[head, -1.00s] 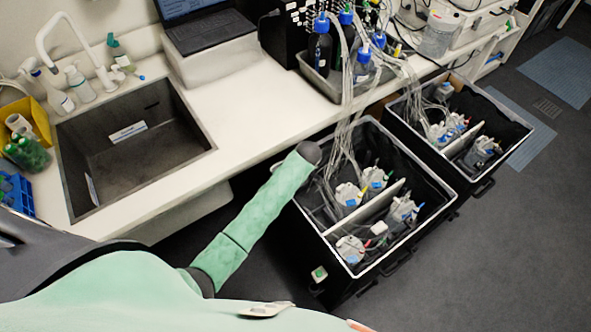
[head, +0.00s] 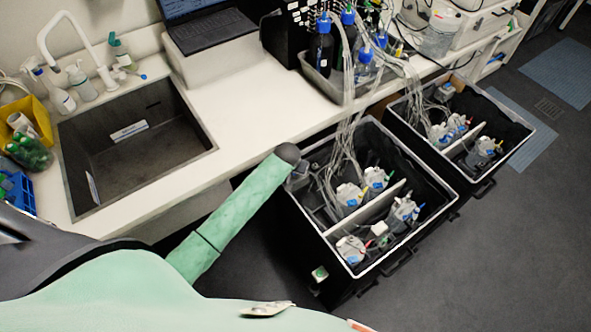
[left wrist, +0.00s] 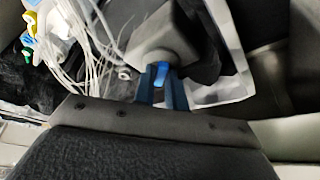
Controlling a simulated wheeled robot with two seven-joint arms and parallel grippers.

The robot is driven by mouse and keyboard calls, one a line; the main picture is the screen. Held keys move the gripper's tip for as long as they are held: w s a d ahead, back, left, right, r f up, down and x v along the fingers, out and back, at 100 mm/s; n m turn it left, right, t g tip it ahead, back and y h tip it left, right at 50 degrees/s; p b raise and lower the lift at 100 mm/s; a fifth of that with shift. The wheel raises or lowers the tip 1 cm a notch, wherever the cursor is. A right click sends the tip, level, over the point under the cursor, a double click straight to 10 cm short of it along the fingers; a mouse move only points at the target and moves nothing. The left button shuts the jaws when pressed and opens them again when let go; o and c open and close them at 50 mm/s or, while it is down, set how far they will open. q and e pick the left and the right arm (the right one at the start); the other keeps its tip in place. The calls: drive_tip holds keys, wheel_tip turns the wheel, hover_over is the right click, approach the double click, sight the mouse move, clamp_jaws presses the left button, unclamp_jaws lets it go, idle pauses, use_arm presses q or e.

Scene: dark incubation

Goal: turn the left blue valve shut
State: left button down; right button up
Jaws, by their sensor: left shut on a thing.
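The blue valve (left wrist: 161,72) shows in the left wrist view as a small blue handle in front of a rounded grey body (left wrist: 158,42). My left gripper (left wrist: 162,82) has its two blue fingers on either side of this handle, shut on it. In the head view my green-sleeved left arm reaches to the upper left corner of the near black crate (head: 335,238). Its dark wrist end hides the fingers and the valve there. The handle's exact angle is hard to tell. My right gripper is in neither view.
The near crate holds several clear vessels (head: 349,195) and a white divider. Many thin tubes (head: 345,140) run from the bottles (head: 364,65) on the bench down into it. A second crate (head: 513,130) stands behind to the right. A sink (head: 190,165) lies to the left.

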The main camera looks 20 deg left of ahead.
use_arm(q)
drive_tip(key=m+h, duration=0.1)
drive_tip(key=m, duration=0.1)
drive_tip(key=m+h, duration=0.1)
drive_tip(key=m, duration=0.2)
drive_tip(key=shift+w+a+r+m, duration=0.1)
drive_tip(key=shift+a+m, duration=0.1)
drive_tip(key=shift+m, duration=0.1)
idle(0.5)
drive_tip(key=c, duration=1.4)
unclamp_jaws()
drive_tip(key=shift+c, duration=0.2)
